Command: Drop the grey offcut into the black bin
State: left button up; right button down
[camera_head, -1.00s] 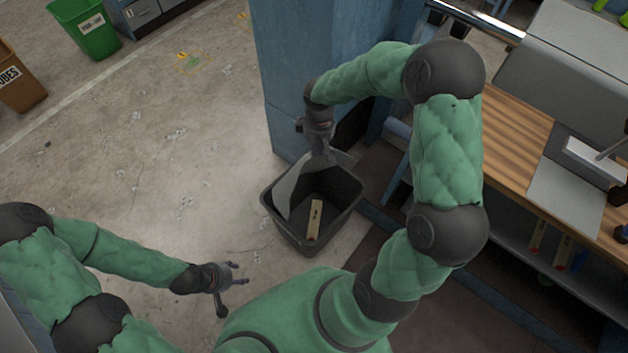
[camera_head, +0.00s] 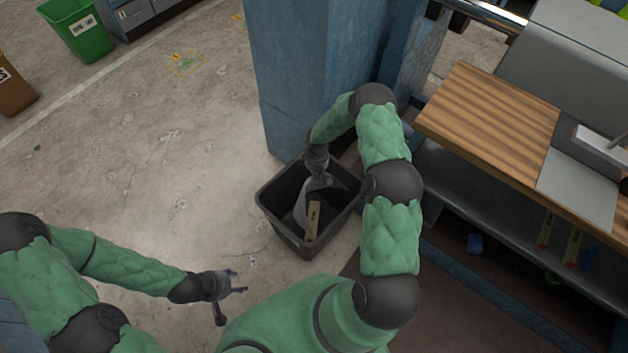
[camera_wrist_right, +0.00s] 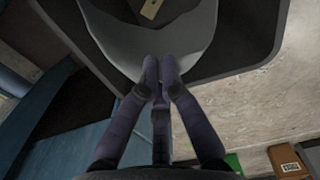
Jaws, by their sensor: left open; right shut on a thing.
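The black bin (camera_head: 283,228) stands on the floor in front of the blue pillar, and its rim also shows in the right wrist view (camera_wrist_right: 262,50). My right gripper (camera_head: 318,178) is shut on the grey offcut (camera_head: 303,205), a thin curved sheet, which hangs down inside the bin's opening. In the right wrist view the fingertips (camera_wrist_right: 161,72) pinch the near edge of the offcut (camera_wrist_right: 187,38). Whether the offcut touches the bin floor cannot be told. My left gripper (camera_head: 230,285) is open and empty above the floor, left of the bin.
A light wooden piece (camera_head: 313,220) lies in the bin. The blue pillar (camera_head: 300,80) rises right behind the bin. A workbench with a wooden top (camera_head: 490,110) stands at right. A green bin (camera_head: 75,28) is at far left. The floor left of the bin is clear.

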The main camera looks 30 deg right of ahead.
notch_tip(320, 180, down, 10)
jog(key=b, duration=0.3)
jog(key=shift+r, duration=0.15)
dwell(0.3)
jog(key=c, duration=1.4)
grip_release()
jog(key=shift+o, duration=0.7)
jog(key=shift+w, duration=0.1)
jog(key=o, duration=0.5)
jog(key=shift+w, duration=0.15)
